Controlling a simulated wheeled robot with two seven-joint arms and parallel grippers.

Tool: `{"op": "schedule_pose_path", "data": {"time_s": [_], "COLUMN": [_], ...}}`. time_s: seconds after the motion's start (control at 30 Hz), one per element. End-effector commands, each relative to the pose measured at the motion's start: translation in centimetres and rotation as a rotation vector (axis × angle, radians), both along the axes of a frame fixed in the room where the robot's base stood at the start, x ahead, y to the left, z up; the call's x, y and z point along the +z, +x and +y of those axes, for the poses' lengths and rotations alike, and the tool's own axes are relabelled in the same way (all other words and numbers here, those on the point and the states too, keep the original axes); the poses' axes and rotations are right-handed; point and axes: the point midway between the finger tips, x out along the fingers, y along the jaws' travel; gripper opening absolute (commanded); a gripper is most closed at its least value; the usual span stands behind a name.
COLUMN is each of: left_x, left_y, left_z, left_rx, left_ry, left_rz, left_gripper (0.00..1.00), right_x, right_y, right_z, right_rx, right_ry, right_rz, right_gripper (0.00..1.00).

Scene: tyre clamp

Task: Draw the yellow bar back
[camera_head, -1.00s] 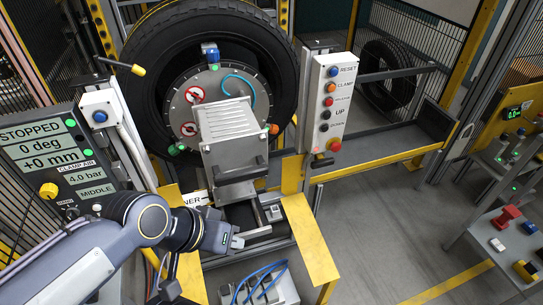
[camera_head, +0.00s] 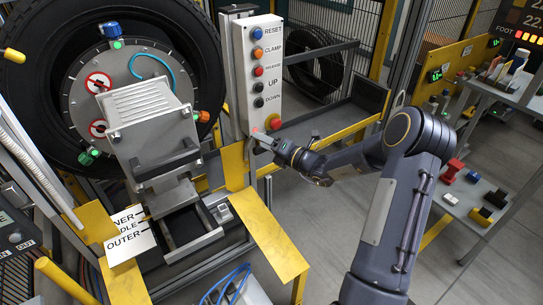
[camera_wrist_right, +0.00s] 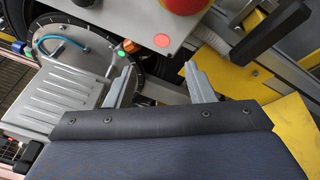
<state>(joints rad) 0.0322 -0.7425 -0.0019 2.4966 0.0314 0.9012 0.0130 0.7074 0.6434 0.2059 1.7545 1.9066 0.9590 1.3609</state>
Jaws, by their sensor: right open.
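A round yellow bar (camera_head: 68,281) slants at the lower left of the head view, its rounded end up, beside the yellow frame. A second yellow piece, a handle tip (camera_head: 14,55), shows at the far left edge in front of the tyre. I cannot tell which one the task means. My right gripper (camera_head: 256,139) is at the foot of the button panel, far to the right of both. In the right wrist view its two fingers (camera_wrist_right: 159,68) are apart with nothing between them. My left gripper is out of view.
The button panel (camera_head: 260,75) stands upright, with a red button (camera_head: 274,122) near my right gripper. The tyre (camera_head: 40,110) and grey clamp box (camera_head: 150,115) are at left, above an INNER/OUTER label (camera_head: 130,238). Shelves with small parts (camera_head: 475,195) stand at right.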

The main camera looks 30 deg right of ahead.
Motion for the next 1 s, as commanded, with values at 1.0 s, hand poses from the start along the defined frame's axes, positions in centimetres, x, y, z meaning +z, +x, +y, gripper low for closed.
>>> {"op": "schedule_pose_path", "data": {"time_s": [1.0], "left_x": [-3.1], "left_y": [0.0], "left_z": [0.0], "left_rx": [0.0], "left_ry": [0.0], "left_rz": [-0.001], "left_gripper": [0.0], "right_x": [-10.8], "right_y": [9.7], "right_z": [-8.3], "right_rx": [-0.327], "right_ry": [0.526], "right_rz": [0.133], "right_gripper": [0.49]}}
